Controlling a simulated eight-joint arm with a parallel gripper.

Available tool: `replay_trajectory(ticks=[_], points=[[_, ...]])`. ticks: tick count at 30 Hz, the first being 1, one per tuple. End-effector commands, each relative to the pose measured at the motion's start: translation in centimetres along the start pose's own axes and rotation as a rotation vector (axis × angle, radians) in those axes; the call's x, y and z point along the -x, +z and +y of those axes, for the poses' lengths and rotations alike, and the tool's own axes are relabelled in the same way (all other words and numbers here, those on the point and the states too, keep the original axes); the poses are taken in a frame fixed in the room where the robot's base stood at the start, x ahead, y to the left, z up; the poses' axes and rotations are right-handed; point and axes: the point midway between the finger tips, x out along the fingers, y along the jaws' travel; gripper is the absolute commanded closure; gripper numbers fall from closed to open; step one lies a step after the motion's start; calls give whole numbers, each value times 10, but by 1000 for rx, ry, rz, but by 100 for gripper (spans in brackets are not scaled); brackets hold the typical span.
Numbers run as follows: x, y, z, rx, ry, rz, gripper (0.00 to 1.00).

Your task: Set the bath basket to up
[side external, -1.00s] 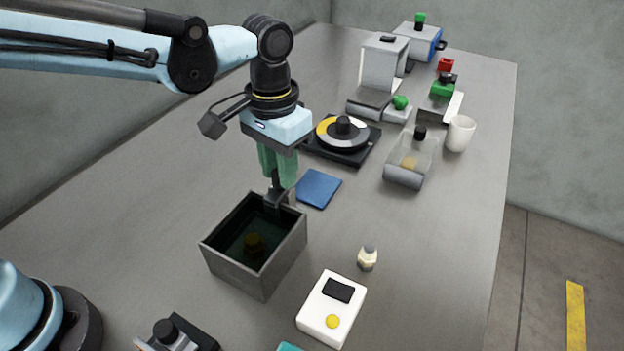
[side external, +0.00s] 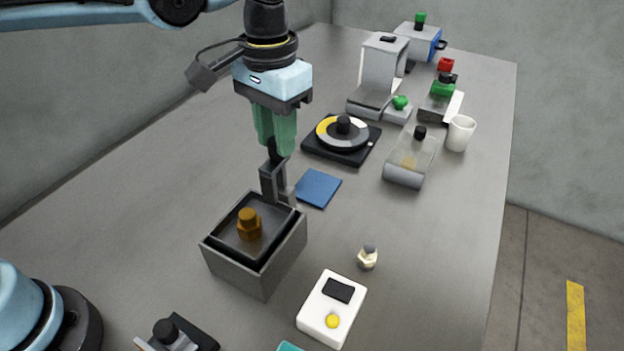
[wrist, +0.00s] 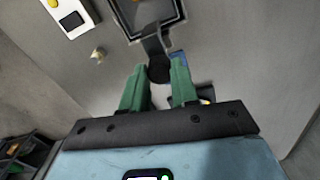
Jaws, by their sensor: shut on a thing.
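The bath (side external: 270,277) is a grey open-topped box in the middle front of the table. Its dark basket (side external: 222,244) now sits high in it, near the rim, with an orange-brown bolt-like piece (side external: 249,226) standing on it. A grey bracket handle (side external: 267,183) rises from the basket's back side. My gripper (side external: 275,150) has green fingers and is shut on the handle's dark top, above the back edge of the bath. In the wrist view the fingers (wrist: 160,85) close around the dark knob, and the bath (wrist: 119,22) shows at the top.
A blue pad (side external: 318,188) lies just behind the bath. A white box with a yellow button (side external: 331,308) and a small cream hex piece (side external: 367,258) are to the right. A black turntable (side external: 341,140) stands behind. The left table area is clear.

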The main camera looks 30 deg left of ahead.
Motion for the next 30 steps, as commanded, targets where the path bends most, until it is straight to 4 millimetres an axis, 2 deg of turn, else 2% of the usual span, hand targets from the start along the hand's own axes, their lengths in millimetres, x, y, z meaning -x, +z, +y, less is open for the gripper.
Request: replay_trajectory(ticks=[8, 9, 13, 23, 26, 30], points=[[4, -1, 0, 0, 1, 3, 100], [4, -1, 0, 0, 1, 3, 65], [3, 0, 0, 0, 0, 2, 45], [4, 0, 0, 0, 0, 1, 45], [11, 0, 0, 0, 0, 1, 45], [29, 0, 0, 0, 0, 1, 45]])
